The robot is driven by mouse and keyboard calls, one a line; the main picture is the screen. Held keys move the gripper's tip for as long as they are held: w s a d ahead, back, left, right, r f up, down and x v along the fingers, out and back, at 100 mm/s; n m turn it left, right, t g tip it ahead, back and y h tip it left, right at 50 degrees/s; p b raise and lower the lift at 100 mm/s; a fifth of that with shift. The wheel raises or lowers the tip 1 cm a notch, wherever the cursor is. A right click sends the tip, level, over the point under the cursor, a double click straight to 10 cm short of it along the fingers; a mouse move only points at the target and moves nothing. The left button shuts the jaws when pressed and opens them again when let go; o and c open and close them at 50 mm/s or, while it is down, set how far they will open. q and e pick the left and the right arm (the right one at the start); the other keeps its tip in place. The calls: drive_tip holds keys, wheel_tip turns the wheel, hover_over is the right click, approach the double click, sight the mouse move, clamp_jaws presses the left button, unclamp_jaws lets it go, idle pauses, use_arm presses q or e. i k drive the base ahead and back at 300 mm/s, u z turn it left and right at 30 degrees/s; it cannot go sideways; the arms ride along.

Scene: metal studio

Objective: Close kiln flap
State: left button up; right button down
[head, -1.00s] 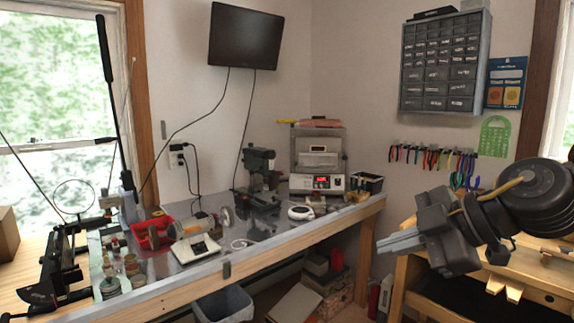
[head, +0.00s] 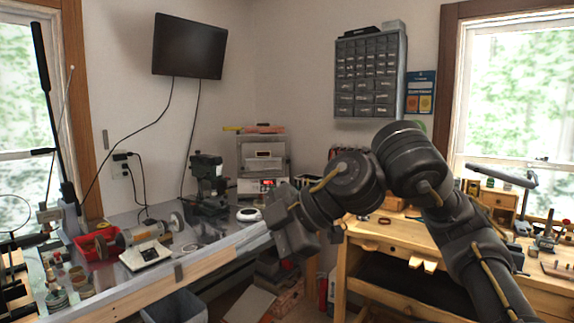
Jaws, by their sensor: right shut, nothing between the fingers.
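The kiln (head: 277,147) is a light grey box on the far right end of the metal-topped bench, with a lit red display on its base. Its front flap (head: 263,164) is small and pale in this view; I cannot tell how far it is open. My right gripper (head: 278,222) is shut and empty. It is in front of and below the kiln in the picture, apart from it, over the bench's front right corner. My right arm comes in from the lower right. My left gripper is out of view.
A dark microscope-like device (head: 207,185) stands left of the kiln. A round white item (head: 248,214) lies in front of it. A white scale (head: 145,255) and a red bin (head: 97,241) are further left. A wooden workbench (head: 380,237) stands at right.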

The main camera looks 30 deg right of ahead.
sight(271, 165)
drive_tip(key=z, duration=0.65)
drive_tip(key=i, duration=1.25)
drive_tip(key=z, duration=0.65)
drive_tip(key=i, duration=1.5)
drive_tip(key=u, duration=0.6)
drive_tip(key=i, duration=0.85)
drive_tip(key=u, duration=0.3)
